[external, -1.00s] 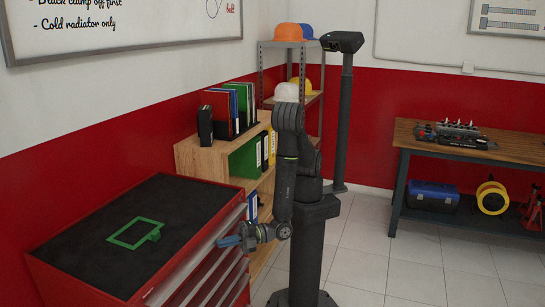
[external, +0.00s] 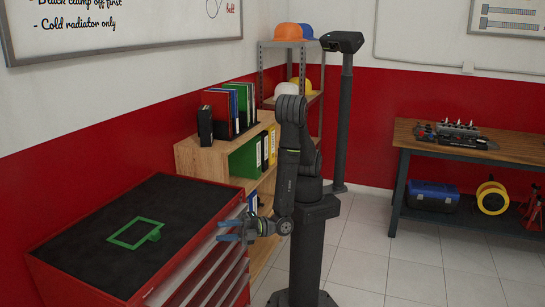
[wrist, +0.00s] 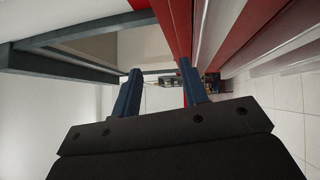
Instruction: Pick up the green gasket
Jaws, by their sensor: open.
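The green gasket (external: 118,237) is a thin rectangular frame with a small raised tab at its right corner. It lies flat on the black top of the red tool cabinet in the external view. My gripper (external: 224,230) has blue fingers and is open and empty. It is at the cabinet's right side, near the drawer fronts, apart from the gasket. The wrist view shows the two blue fingers (wrist: 160,92) spread with nothing between them. The gasket does not show in the wrist view.
The red tool cabinet (external: 75,255) has a raised rim and light drawer fronts beside my gripper. A wooden shelf (external: 190,155) with binders stands behind it. A workbench (external: 500,148) is far right. The cabinet top around the gasket is clear.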

